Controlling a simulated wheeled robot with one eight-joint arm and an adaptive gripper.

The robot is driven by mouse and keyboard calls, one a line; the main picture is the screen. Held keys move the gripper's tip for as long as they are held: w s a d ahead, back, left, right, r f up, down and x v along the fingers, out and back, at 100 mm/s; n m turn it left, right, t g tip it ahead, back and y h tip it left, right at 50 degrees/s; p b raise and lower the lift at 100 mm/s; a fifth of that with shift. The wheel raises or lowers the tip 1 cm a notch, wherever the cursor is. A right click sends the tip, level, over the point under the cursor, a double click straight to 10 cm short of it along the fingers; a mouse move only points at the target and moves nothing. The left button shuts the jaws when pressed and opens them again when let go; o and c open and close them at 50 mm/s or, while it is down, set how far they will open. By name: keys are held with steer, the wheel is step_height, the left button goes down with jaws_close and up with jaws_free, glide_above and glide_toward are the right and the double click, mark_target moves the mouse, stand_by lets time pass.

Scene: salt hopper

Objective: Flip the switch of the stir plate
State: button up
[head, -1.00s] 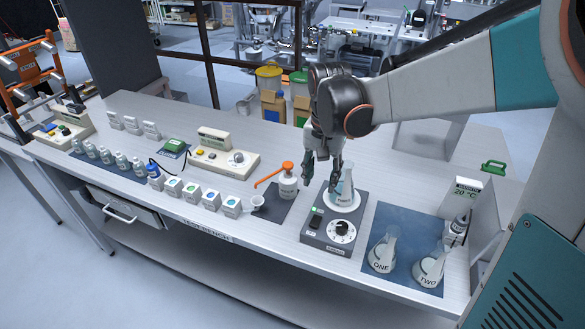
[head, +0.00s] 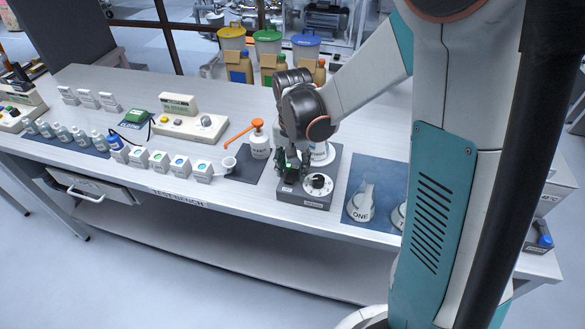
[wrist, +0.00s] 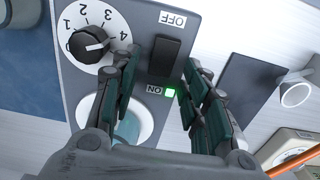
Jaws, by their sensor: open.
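The grey stir plate (head: 335,165) stands on the bench with a white dial (head: 318,185) at its front. In the wrist view its dark rocker switch (wrist: 165,56) lies between an OFF label (wrist: 172,19) and an ON label (wrist: 154,90). A small green light (wrist: 171,92) glows beside ON. My gripper (head: 291,170) is low over the front left of the plate. In the wrist view my open gripper (wrist: 161,62) has its fingers on either side of the switch; contact cannot be told. A labelled flask (head: 322,153) on the plate is partly hidden by my gripper.
An orange-topped pump bottle (head: 260,143) stands close left of the plate. Flask ONE (head: 362,200) stands on a blue mat to the right, with another flask partly behind my arm. Small white boxes (head: 160,162) line the front left.

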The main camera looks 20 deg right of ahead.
jaws_close()
steer(key=shift+s+a+t+h, duration=0.3)
steer(key=shift+t+h, duration=0.3)
steer(key=shift+t, duration=0.3)
steer(key=shift+s+r+t+h+b, duration=0.1)
steer(key=shift+t+h+b, duration=0.3)
steer(key=shift+t, duration=0.1)
jaws_free()
